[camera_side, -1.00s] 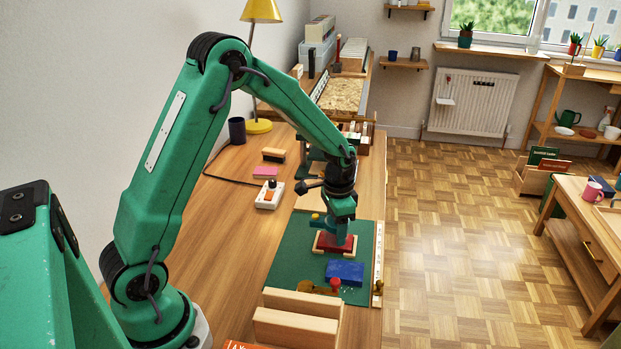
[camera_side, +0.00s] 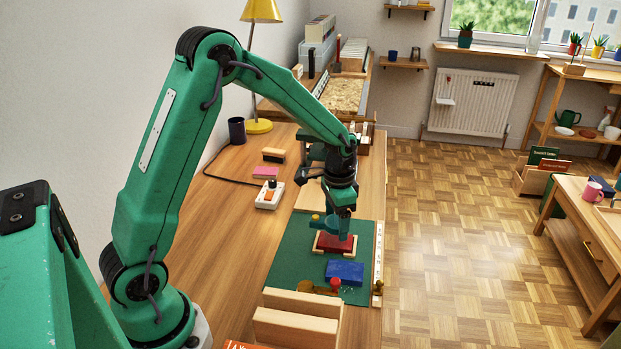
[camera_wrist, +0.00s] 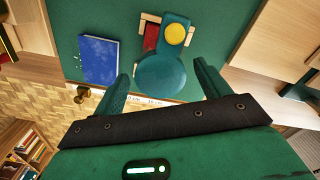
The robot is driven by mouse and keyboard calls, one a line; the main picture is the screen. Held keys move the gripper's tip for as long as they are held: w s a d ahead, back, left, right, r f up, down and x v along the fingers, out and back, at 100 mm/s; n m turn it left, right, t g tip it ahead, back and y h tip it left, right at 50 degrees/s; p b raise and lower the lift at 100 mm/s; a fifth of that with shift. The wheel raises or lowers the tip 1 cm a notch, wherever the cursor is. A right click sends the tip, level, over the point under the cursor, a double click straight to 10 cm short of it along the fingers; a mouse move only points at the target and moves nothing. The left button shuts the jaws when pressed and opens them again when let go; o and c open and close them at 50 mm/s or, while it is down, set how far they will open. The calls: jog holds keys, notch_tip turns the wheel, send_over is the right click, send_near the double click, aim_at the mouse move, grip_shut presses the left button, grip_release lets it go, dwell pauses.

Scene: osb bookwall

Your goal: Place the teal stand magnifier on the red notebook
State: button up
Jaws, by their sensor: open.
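The teal stand magnifier has a round teal head (camera_wrist: 160,73) and a teal arm with a yellow disc (camera_wrist: 175,34). It lies over the red notebook (camera_wrist: 150,37), covering much of it in the wrist view; its teal part (camera_side: 330,225) also shows above the notebook (camera_side: 338,244) in the side view. The notebook sits among pale wooden strips on the green mat (camera_side: 290,255). My gripper (camera_wrist: 162,88) is open, its fingers apart on either side of the round head. In the side view my gripper (camera_side: 344,232) is over the notebook, and its fingertips hide part of the magnifier.
A blue book (camera_side: 345,272) lies in front of the notebook, with a red-topped object (camera_side: 335,284) near it. Wooden blocks (camera_side: 297,322) stand at the front. A white ruler (camera_side: 378,250) edges the mat. A white switch box (camera_side: 269,195) is at the left.

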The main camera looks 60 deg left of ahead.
aim_at(336, 221)
notch_tip(336, 221, up, 9)
jog(key=shift+r, duration=0.25)
jog(key=shift+r, duration=0.1)
dwell(0.7)
jog(key=s+d+r+n+t, duration=0.1)
jog(key=s+r, duration=0.3)
jog(key=s, duration=0.7)
jog(key=s+d+r+n+t, duration=0.2)
jog(key=s+d+r+t, duration=0.2)
jog(key=s, duration=0.6)
jog(key=shift+s+d+r+n+t, duration=0.15)
jog(key=shift+s+r+n+t, duration=0.2)
jog(key=shift+r, duration=0.1)
